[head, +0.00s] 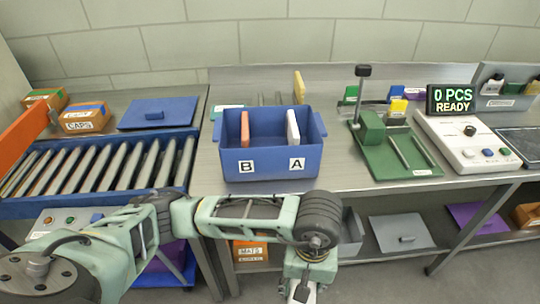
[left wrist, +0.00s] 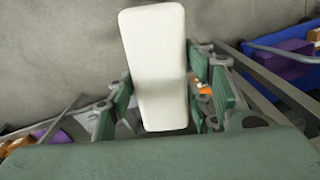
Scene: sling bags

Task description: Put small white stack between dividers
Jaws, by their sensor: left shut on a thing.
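My left gripper (head: 299,294) hangs low in front of the table, at the bottom edge of the head view. It is shut on a white stack, a smooth, pale, long block (left wrist: 157,65) seen between the green fingers in the left wrist view. A blue bin (head: 268,165) marked B and A stands on the table, beyond and above the gripper. Inside it, an orange upright piece (head: 245,128) stands on the B side and a white upright piece (head: 293,127) on the A side, with a gap between them. The bin floor is mostly hidden. My right gripper is not in view.
A roller conveyor (head: 95,165) and cartons are at left. A green fixture (head: 400,155) and a white console (head: 470,140) are at right. A yellow upright piece (head: 299,86) is behind the bin. The table's front edge lies between gripper and bin.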

